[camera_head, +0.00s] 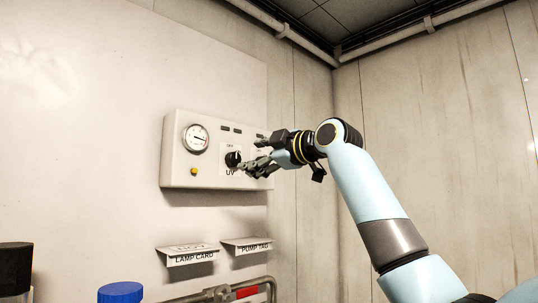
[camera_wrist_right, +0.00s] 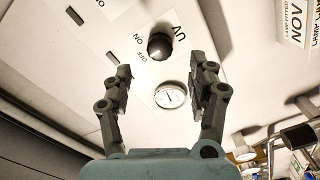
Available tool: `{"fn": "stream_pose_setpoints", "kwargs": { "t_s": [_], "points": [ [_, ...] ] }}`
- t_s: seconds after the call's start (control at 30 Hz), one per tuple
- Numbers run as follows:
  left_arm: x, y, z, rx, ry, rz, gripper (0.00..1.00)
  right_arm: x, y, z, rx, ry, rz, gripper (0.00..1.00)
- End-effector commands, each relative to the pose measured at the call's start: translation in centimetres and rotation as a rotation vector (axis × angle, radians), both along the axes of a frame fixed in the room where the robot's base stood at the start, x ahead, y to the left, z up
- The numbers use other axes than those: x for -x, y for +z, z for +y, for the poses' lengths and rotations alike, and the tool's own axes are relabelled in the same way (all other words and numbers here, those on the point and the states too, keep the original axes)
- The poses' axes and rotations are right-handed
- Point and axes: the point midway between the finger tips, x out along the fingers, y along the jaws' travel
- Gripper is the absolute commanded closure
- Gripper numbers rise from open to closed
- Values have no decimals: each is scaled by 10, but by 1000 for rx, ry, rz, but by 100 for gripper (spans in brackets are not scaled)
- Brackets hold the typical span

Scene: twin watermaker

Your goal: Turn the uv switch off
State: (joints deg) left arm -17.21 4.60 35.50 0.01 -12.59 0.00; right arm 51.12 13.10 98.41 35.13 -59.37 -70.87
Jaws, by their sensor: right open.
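The UV switch is a round black knob (camera_head: 233,158) on a pale wall-mounted control box (camera_head: 180,172), with a UV label under it. It also shows in the right wrist view (camera_wrist_right: 160,46), with ON and OFF printed beside it. I cannot tell which mark the knob points to. My right gripper (camera_head: 251,158) is in front of the box, just right of the knob in the head view. In the right wrist view its two fingers (camera_wrist_right: 163,78) are spread, with nothing between them; the knob shows beyond the tips. My left gripper is not in view.
Below are a lamp card holder (camera_head: 190,255) and a pump tag holder (camera_head: 248,245). A blue cap (camera_head: 120,292), a black cap (camera_head: 15,268) and pipework (camera_head: 215,294) are lowest.

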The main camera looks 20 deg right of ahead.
Motion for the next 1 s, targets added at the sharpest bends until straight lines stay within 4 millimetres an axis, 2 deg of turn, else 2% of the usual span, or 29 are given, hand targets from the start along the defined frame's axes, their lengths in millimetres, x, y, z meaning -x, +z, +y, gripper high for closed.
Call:
{"fn": "stream_pose_setpoints", "kwargs": {
  "t_s": [0.1,0.3,1.0],
  "points": [
    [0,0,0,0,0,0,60,23,-1,-9,5,-3,0,41],
    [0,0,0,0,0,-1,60,45,-1,-17,2,-2,0,41],
    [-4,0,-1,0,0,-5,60,48,0,-17,0,0,1,41]
  ]
}}
